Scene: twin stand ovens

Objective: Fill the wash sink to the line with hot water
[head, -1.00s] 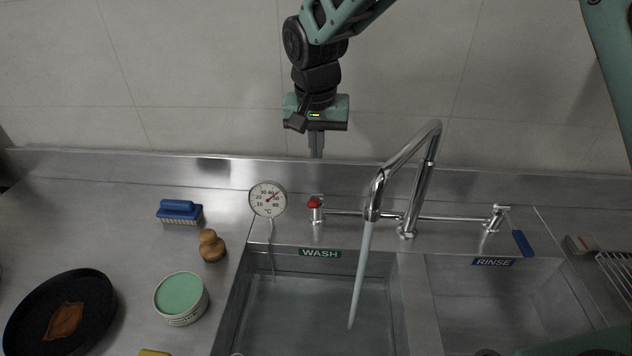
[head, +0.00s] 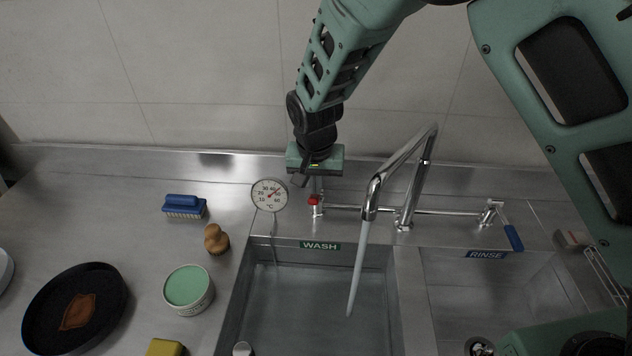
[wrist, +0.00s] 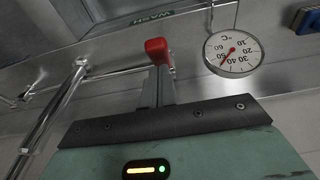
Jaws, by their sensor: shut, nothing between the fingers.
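The wash sink (head: 233,300), labelled WASH (head: 320,245), holds water. A stream (head: 358,270) runs into it from the chrome spout (head: 371,200). I cannot make out a fill line. The red-capped tap handle (head: 315,200) stands behind the sink; it also shows in the wrist view (wrist: 157,48). The blue tap handle (head: 513,238) is at the right. A dial thermometer (head: 269,195) hangs at the sink's back left; in the wrist view (wrist: 233,52) its needle points around 40 to 50 °C. My gripper (head: 317,189) is shut and empty, its fingertips right by the red handle; contact is unclear.
The rinse sink (head: 485,285) is at the right, with a drain visible. On the left counter are a blue brush (head: 184,207), wooden knob brush (head: 216,240), green-topped tub (head: 188,288), black pan (head: 75,310) and yellow sponge (head: 165,347). The spout stands close right of my gripper.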

